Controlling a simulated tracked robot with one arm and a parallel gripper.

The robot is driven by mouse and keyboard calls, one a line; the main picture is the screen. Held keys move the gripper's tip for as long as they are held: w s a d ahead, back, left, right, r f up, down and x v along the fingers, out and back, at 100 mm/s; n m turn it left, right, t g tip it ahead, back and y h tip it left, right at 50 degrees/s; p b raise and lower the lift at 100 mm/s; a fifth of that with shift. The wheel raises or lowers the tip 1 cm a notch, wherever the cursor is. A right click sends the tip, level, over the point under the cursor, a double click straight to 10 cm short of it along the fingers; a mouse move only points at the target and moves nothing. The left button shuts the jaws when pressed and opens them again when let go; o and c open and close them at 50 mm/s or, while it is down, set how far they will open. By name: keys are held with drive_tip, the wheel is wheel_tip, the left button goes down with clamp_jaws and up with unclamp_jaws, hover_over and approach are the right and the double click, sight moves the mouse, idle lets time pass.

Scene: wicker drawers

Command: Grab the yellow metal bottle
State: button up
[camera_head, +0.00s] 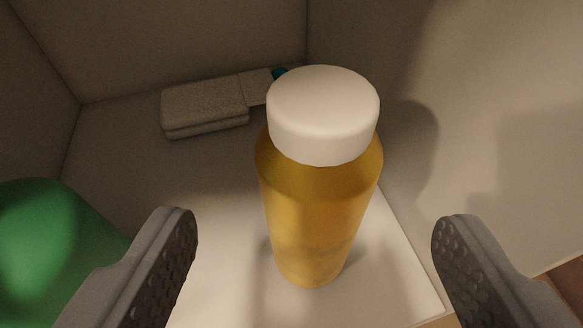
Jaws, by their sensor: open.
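The yellow metal bottle (316,215) stands upright on the pale floor of a box-like compartment, with a white cap (323,112) on top. It is near the middle of the view. My gripper (314,240) is open, with one dark grey textured finger low on the left and the other low on the right. The bottle shows between the two fingers, and neither finger appears to touch it. The gripper holds nothing.
A grey folded cloth-like item (205,105) lies at the back left, with a small teal thing (280,73) partly hidden behind the cap. A green rounded object (45,250) is at the lower left, close to the left finger. A pale wall (480,130) rises on the right.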

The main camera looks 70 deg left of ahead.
sight(319, 208)
drive_tip(key=x, duration=0.3)
drive_tip(key=shift+w+a+f+b, duration=0.1)
drive_tip(key=shift+w+a+b, duration=0.1)
drive_tip(key=shift+b, duration=0.1)
drive_tip(key=b+x, duration=0.1)
drive_tip(key=x, duration=0.1)
drive_tip(key=b+x, duration=0.1)
drive_tip(key=x, duration=0.1)
drive_tip(key=shift+a+f, duration=0.1)
drive_tip(key=shift+f, duration=0.35)
drive_tip(key=shift+w+a, duration=0.15)
drive_tip(key=shift+a, duration=0.15)
drive_tip(key=c, duration=1.2)
